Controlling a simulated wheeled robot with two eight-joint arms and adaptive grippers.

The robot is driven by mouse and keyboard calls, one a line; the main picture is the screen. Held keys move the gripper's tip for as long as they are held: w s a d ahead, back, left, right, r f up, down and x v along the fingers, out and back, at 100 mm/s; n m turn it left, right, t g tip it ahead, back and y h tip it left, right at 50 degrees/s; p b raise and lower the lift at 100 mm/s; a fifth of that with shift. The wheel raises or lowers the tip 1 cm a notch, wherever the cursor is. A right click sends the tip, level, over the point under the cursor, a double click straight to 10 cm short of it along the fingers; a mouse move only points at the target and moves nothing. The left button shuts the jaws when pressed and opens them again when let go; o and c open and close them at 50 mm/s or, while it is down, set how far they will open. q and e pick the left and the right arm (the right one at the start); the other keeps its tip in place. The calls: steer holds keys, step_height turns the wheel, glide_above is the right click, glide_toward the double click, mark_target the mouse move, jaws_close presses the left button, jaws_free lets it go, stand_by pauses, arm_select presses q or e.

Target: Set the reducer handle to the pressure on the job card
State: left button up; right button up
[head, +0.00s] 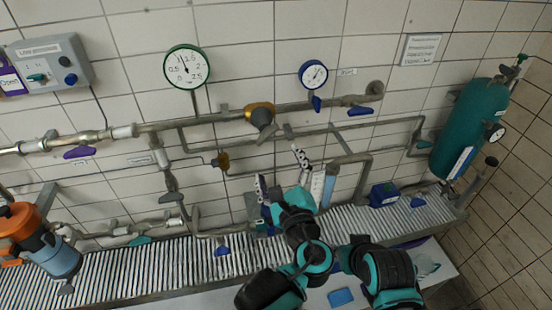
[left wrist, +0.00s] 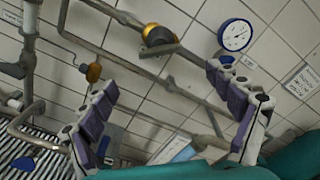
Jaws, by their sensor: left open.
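The reducer (head: 259,106) is a brass-yellow body on the upper wall pipe, with a dark grey handle (head: 262,122) pointing down. In the left wrist view the reducer (left wrist: 157,35) and its handle (left wrist: 150,51) are at top centre. My left gripper (head: 280,167) is open and empty, below the handle and apart from it. In the left wrist view its two fingers (left wrist: 162,80) are spread wide. A green-rimmed gauge (head: 187,67) is up left, and a blue-rimmed gauge (head: 313,74) is right of the reducer. A white card (head: 420,49) hangs upper right; its text is too small to read.
A smaller brass fitting (head: 221,160) is on a lower pipe. Pipes with blue levers (head: 360,111) run along the wall. A teal cylinder (head: 470,128) stands right, an orange and blue pump (head: 55,248) left. A grey control box (head: 50,63) is upper left. A ribbed bench (head: 120,275) lies below.

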mark_target(268, 138)
arm_select(q)
steer(key=c, duration=0.5)
steer(key=shift+w+n, duration=0.1)
steer(key=shift+n, duration=0.2)
steer(key=c, duration=0.5)
steer(key=shift+w+f+n+b, duration=0.1)
steer(key=shift+n+b, duration=0.3)
steer(key=shift+n, duration=0.4)
steer(key=c, duration=0.4)
steer(key=w+n+b, duration=0.1)
steer(key=w+n, duration=0.2)
steer(key=n, duration=0.2)
steer(key=w+a+n+b, duration=0.1)
steer(key=w+n+b, duration=0.1)
steer(key=n, duration=0.3)
steer(key=w+a+n+b, duration=0.1)
steer(key=w+n+b, duration=0.1)
steer(key=w+n, duration=0.3)
steer(key=shift+a+n, duration=0.1)
steer(key=shift+n, duration=0.3)
steer(key=shift+s, duration=0.1)
